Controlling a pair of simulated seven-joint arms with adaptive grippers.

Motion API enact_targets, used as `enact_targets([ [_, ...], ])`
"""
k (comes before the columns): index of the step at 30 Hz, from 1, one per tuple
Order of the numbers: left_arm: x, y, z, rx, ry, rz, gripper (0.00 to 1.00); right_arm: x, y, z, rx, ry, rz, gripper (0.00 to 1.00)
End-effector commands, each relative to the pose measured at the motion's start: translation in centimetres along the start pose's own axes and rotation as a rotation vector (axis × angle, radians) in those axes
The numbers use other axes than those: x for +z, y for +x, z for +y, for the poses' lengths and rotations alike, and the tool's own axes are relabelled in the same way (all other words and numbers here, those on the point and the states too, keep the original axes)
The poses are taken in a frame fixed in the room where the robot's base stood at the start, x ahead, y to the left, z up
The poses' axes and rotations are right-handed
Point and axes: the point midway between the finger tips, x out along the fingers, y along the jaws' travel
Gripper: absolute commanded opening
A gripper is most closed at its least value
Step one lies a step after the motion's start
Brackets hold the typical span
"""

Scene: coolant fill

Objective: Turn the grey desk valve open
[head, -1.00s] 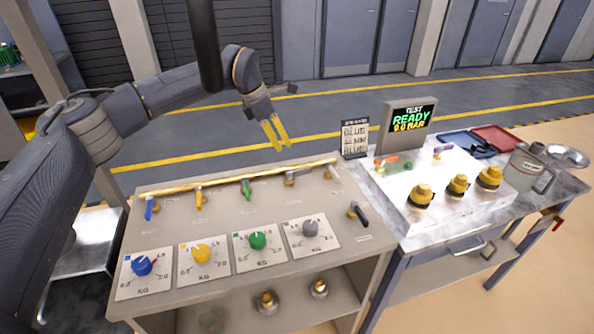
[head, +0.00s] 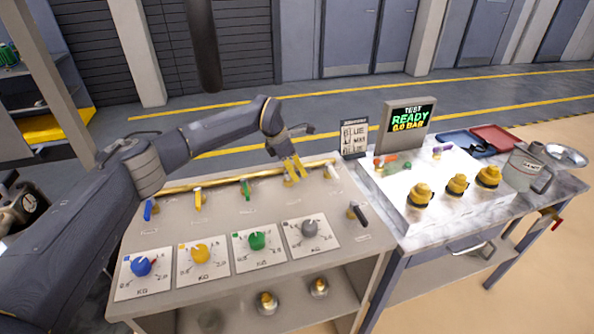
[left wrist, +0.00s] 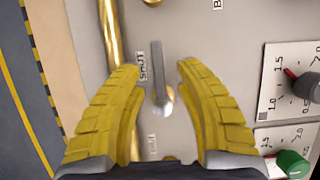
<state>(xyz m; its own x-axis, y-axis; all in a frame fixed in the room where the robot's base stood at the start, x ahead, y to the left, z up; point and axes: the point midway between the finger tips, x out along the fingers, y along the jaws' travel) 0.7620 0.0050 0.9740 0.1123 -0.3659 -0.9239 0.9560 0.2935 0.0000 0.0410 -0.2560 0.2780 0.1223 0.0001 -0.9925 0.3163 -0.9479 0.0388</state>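The grey desk valve (left wrist: 157,75) has a grey lever on a round metal pivot, seen in the left wrist view. Its lever points up in that view, roughly along the brass pipe (left wrist: 107,40), beside a label reading SHUT (left wrist: 143,66). My left gripper (head: 292,174) is over this valve on the desk panel. Its yellow fingers are open, one on each side of the lever, with gaps visible; how high they are above it is hard to tell. In the head view the fingers largely hide the valve. My right gripper is not in view.
Blue (head: 149,209), yellow (head: 198,200) and green (head: 246,190) levers stand left along the panel; a pale lever (head: 331,170) and a dark lever (head: 357,213) stand right. Dials, including a grey one (head: 310,228), line the front. A sign (head: 354,138) stands behind.

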Motion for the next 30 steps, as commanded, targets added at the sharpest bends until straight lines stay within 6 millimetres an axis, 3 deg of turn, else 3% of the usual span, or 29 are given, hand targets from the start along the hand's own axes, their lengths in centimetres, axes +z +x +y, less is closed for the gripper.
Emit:
enact_targets([
  [11, -0.01, 0.21, 0.02, 0.000, 0.000, 0.000, 0.37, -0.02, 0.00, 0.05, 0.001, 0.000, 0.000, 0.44],
  [20, -0.01, 0.20, 0.02, 0.000, 0.000, 0.000, 0.02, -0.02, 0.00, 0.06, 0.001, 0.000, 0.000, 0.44],
  [30, -0.02, 0.21, 0.02, 0.000, -0.001, 0.000, 0.00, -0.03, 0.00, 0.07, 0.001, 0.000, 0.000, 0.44],
])
